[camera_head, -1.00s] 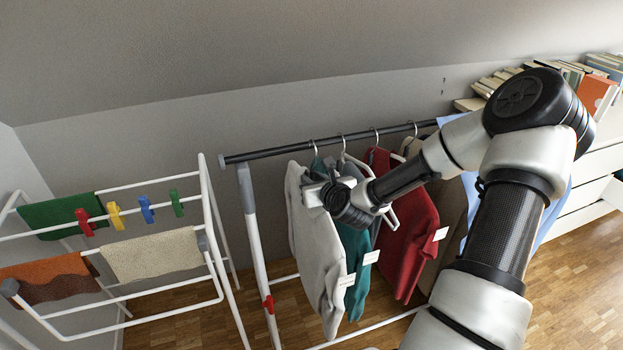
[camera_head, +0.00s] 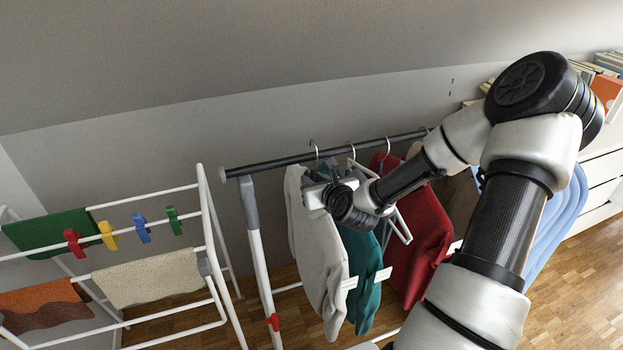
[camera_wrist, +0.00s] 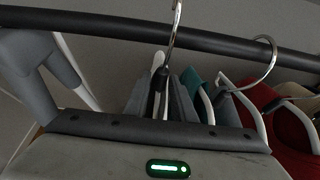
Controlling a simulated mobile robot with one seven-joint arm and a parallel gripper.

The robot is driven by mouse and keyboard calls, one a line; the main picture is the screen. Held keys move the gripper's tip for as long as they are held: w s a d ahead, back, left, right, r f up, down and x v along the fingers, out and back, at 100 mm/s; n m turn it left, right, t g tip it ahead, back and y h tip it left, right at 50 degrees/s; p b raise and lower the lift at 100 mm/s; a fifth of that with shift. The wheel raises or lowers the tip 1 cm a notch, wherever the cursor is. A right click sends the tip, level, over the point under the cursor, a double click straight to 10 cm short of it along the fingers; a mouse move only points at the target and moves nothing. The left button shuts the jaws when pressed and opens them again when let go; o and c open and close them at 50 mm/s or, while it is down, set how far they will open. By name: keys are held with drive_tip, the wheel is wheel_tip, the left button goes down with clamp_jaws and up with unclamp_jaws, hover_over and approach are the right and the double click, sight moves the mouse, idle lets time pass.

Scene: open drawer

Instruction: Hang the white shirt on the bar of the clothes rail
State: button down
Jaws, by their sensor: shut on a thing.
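The white shirt (camera_head: 318,255), pale grey-white, hangs at the left end of the row of clothes, below the bar (camera_head: 270,164) of the clothes rail. My gripper (camera_head: 314,196) is at the shirt's top, shut on its hanger. The shirt's metal hook (camera_head: 315,147) rises to the bar. In the wrist view the hook (camera_wrist: 175,28) crosses in front of the dark bar (camera_wrist: 100,25); its top is cut off, so I cannot tell whether it rests on the bar. My gripper (camera_wrist: 160,88) also shows there, its fingers partly hidden at the hanger's neck.
Teal (camera_head: 362,275), red (camera_head: 425,235) and blue (camera_head: 560,210) garments hang to the right, close by. A white drying rack (camera_head: 205,200) with cloths and coloured pegs stands left. Bar left of the shirt is bare. Drawers (camera_head: 600,170) stand far right.

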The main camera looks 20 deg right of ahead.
drive_tip(key=shift+w, duration=0.2)
drive_tip(key=shift+w+f+b, duration=0.35)
drive_tip(key=shift+f+b, duration=0.05)
drive_tip(key=shift+f, duration=0.15)
drive_tip(key=shift+s+f+b, duration=0.25)
drive_tip(key=shift+f+b, duration=0.1)
drive_tip(key=shift+b, duration=0.05)
drive_tip(key=shift+f, duration=0.3)
drive_tip(key=c, duration=1.4)
unclamp_jaws()
drive_tip(key=shift+f, duration=0.1)
drive_tip(key=shift+s, duration=0.15)
